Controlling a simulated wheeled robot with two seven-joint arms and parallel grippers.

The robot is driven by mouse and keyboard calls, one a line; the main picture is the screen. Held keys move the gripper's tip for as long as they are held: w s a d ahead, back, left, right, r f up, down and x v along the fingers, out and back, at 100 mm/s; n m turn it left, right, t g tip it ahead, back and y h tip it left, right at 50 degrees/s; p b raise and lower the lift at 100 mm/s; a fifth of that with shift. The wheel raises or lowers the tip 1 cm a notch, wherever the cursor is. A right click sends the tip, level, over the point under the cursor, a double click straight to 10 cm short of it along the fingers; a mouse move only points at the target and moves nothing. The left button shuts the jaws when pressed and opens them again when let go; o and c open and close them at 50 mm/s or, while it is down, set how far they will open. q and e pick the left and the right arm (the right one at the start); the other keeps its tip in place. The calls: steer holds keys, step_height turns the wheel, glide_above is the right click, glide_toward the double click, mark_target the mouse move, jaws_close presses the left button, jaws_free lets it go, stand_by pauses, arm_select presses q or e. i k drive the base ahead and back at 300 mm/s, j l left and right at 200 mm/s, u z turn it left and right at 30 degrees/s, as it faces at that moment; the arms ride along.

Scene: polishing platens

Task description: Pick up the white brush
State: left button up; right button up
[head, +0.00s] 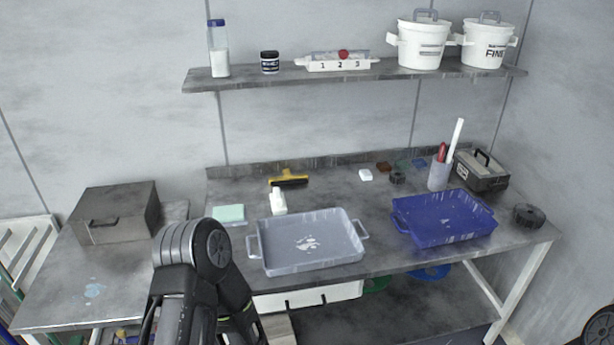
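A long white handle (456,137) stands upright, leaning slightly right, in a grey cup (438,176) on the right half of the bench. It may be the white brush; its lower end is hidden inside the cup, and I see no bristles. A red-handled item (441,152) stands in the same cup. One arm of mine, dark and bent, rises at the lower left in front of the bench. Neither gripper shows in this view.
A grey tray (352,255) and a blue tray (440,239) lie on the bench. A white bottle (278,202), a yellow-and-black squeegee (289,182) and a dark toolbox (484,184) stand behind. A shelf (285,81) with white buckets hangs above.

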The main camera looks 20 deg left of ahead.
mark_target(278, 205)
steer(key=i+l, duration=0.35)
steer(key=l, duration=0.15)
steer(key=i+l, duration=0.35)
steer(key=l, duration=0.15)
